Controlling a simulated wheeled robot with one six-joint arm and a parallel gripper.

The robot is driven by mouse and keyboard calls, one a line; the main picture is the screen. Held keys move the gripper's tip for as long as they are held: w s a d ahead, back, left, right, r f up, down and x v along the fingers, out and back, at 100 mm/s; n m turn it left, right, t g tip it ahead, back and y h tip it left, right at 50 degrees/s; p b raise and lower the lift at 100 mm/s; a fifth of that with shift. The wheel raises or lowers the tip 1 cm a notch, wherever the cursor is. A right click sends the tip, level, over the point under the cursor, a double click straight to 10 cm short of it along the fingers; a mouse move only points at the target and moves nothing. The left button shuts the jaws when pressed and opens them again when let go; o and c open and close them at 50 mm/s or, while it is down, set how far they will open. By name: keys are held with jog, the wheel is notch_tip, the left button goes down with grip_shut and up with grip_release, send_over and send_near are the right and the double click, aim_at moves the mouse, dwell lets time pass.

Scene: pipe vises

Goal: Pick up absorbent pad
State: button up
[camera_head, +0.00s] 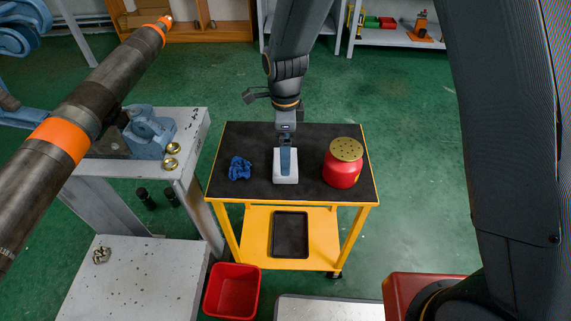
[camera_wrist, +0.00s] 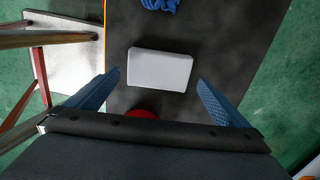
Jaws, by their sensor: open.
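The absorbent pad appears to be the white, rounded rectangular block (camera_head: 286,179) on the black top of the yellow cart (camera_head: 233,141). It lies near the middle, between a blue cloth (camera_head: 239,168) and a red can (camera_head: 342,172). My gripper (camera_head: 287,168) is over the pad, hiding its middle in the head view. In the wrist view, the pad (camera_wrist: 160,69) lies between the two spread blue fingers of my gripper (camera_wrist: 160,77), with gaps at both ends. The gripper is open and empty. I cannot tell the exact height of the fingertips above the cart top.
The red can has a perforated brass-coloured lid; its edge shows below the pad in the wrist view (camera_wrist: 142,114). A grey bench with a blue vise (camera_head: 149,134) and a long pipe (camera_head: 90,105) stand left. A red bin (camera_head: 232,292) sits on the floor.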

jog(key=shift+s+f+p, duration=0.1)
jog(key=shift+f+p, duration=0.45)
jog(key=shift+f, duration=2)
jog(key=c, duration=0.7)
jog(key=shift+c, duration=0.2)
jog(key=shift+r, duration=0.1)
notch_tip(320, 180, up, 10)
jog(key=b, duration=0.1)
jog(key=shift+o, duration=1)
jog(key=shift+c, duration=0.5)
